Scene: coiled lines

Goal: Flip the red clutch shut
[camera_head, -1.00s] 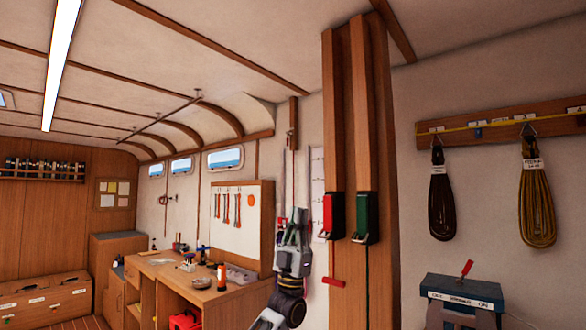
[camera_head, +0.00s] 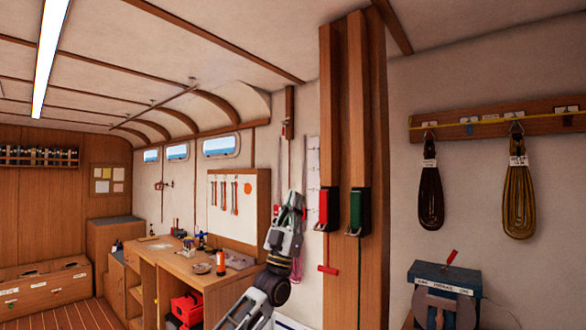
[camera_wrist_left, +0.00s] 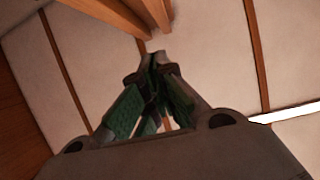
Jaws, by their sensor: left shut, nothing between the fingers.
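The red clutch (camera_head: 328,210) is mounted on the front of the wooden post in the head view, with a dark base. I cannot tell the position of its lever at this size. The matching green clutch (camera_head: 360,211) is just right of it on the same post. My left gripper (camera_head: 296,199) is shut and empty, pointing up just left of the red clutch and apart from it in the picture. In the left wrist view my fingers (camera_wrist_left: 154,62) with green pads meet at the tips, with pale panels and wood trim beyond. My right gripper is out of view.
A red T-handle (camera_head: 328,269) hangs below the red clutch. A workbench (camera_head: 190,266) with small tools stands at left. Coiled lines (camera_head: 519,200) hang from a rack at right. A blue-topped box with a red lever (camera_head: 446,280) is at lower right.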

